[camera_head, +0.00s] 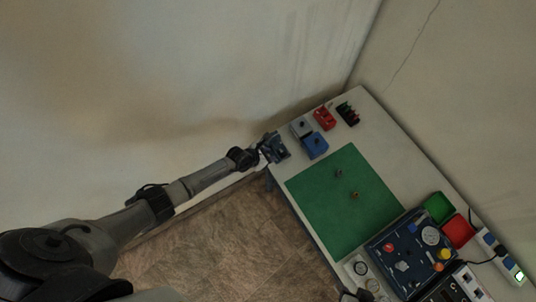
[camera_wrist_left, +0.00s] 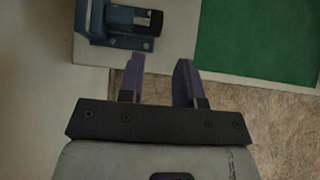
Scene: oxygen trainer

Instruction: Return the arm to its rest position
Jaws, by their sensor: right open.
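My left arm reaches in from the left in the head view. Its gripper (camera_head: 262,153) is at the table's left corner, beside a blue-grey clamp-like fixture (camera_head: 279,147). In the left wrist view the two purple fingers (camera_wrist_left: 160,75) are apart, with nothing between them. The fixture (camera_wrist_left: 122,24) lies just beyond the fingertips there; I cannot tell how high the fingers are above it. A dark part at the bottom edge of the head view looks like my right gripper (camera_head: 350,296), mostly cut off, with no held object visible.
The white table (camera_head: 385,135) carries a green mat (camera_head: 345,200) with two small fittings. Blue (camera_head: 315,146), grey and red (camera_head: 324,118) blocks stand behind the fixture. A blue panel (camera_head: 408,252), green and red trays and a power strip (camera_head: 500,256) fill the right end. Walls enclose the table's back.

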